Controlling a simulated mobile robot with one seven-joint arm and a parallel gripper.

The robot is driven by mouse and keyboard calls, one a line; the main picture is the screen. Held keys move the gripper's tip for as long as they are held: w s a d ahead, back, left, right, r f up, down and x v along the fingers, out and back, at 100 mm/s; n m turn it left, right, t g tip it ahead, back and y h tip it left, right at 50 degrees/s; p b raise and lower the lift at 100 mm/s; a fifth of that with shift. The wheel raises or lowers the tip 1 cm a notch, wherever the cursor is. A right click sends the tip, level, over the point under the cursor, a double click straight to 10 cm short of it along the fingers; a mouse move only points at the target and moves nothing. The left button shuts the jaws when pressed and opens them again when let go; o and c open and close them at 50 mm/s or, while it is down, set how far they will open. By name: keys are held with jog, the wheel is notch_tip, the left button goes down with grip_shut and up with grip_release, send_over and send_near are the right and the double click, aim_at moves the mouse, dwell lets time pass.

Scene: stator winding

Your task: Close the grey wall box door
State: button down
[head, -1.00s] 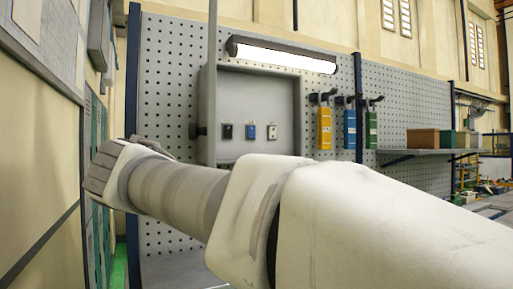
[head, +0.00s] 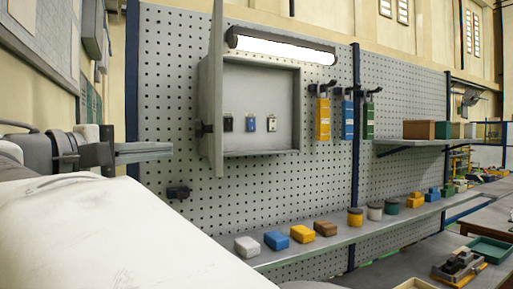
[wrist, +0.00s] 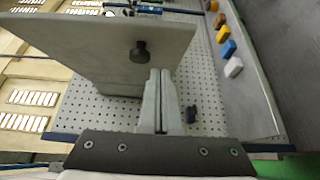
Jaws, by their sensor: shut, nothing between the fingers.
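The grey wall box (head: 262,80) hangs on the pegboard in the head view, with three small switches inside. Its grey door (head: 217,90) stands wide open on the box's left side, seen nearly edge-on, with a dark knob (head: 203,128) on its left face. In the wrist view the door (wrist: 100,45) fills the upper left, and its black knob (wrist: 139,52) faces me. My gripper (head: 170,148) is left of the door, pointing right; its fingers (wrist: 160,74) are together and empty, just below the knob in the wrist view. Whether they touch the door I cannot tell.
A lamp (head: 282,50) sits above the box opening. Yellow, blue and green tools (head: 323,118) hang to the right. Below, a shelf (head: 345,236) holds several small blocks and jars. A dark fitting (head: 178,192) juts from the pegboard below the door.

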jog(key=w+d, duration=0.4)
jog(key=d, duration=0.1)
jog(key=shift+d+p, duration=0.25)
jog(key=shift+p, duration=0.05)
jog(key=shift+d, duration=0.1)
